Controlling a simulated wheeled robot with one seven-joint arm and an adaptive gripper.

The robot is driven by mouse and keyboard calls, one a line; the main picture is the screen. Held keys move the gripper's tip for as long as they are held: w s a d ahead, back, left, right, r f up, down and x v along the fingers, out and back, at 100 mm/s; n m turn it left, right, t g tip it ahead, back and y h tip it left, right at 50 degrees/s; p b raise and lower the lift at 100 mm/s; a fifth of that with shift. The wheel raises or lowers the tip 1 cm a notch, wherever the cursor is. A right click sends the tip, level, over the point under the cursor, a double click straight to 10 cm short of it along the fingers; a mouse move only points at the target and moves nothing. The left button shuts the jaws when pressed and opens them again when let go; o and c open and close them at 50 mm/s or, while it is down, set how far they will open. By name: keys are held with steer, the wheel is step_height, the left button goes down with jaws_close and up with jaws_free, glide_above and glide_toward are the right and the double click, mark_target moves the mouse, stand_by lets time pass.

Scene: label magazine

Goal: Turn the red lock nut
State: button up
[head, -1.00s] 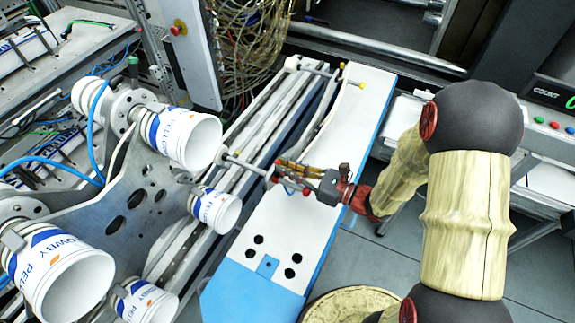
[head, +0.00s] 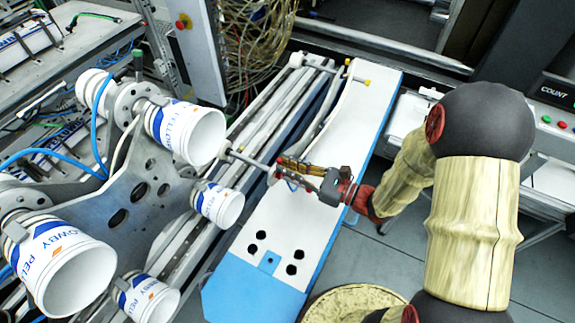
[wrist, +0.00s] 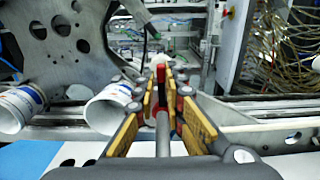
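The red lock nut (wrist: 161,76) shows as a small red piece between my fingertips in the wrist view. A grey rod (wrist: 163,135) runs from it back toward my palm, between the fingers. My gripper (wrist: 161,82) has its yellow-padded fingers on either side of the nut, close to it; I cannot tell whether both pads touch it. In the head view my gripper (head: 277,172) is at the end of a thin rod (head: 247,161), above the white-topped plate. The fingers mostly hide the nut there.
A grey bracket (head: 150,185) carrying several white printed tubs (head: 222,206) stands to the left. The white and blue plate (head: 325,190) lies under my gripper. Metal rails (head: 262,120) run beside it. Loose yellowish cables (head: 258,45) hang at the back.

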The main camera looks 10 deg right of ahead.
steer(key=o, duration=0.3)
steer(key=shift+r, duration=0.1)
steer(key=shift+v, duration=6)
steer(key=s+a+r+n+g+h, duration=0.2)
steer(key=s+a+n+g+h, duration=0.1)
steer(key=s+n+g, duration=0.3)
steer(key=s+a+r+n+g+h, duration=0.25)
steer(key=s+n+g, duration=0.3)
steer(key=n, duration=0.35)
steer(key=d+r+n+t+h, duration=0.2)
steer(key=d+r+n+h, duration=0.1)
steer(key=d+r+n+t+h, duration=0.2)
steer(key=d+r+n+h, duration=0.1)
steer(key=r, duration=0.1)
steer(key=d+r+n+t+h, duration=0.3)
steer(key=shift+d+r+n+h, duration=0.15)
steer(key=shift+r+n+h, duration=0.05)
steer(key=shift+n+h, duration=0.1)
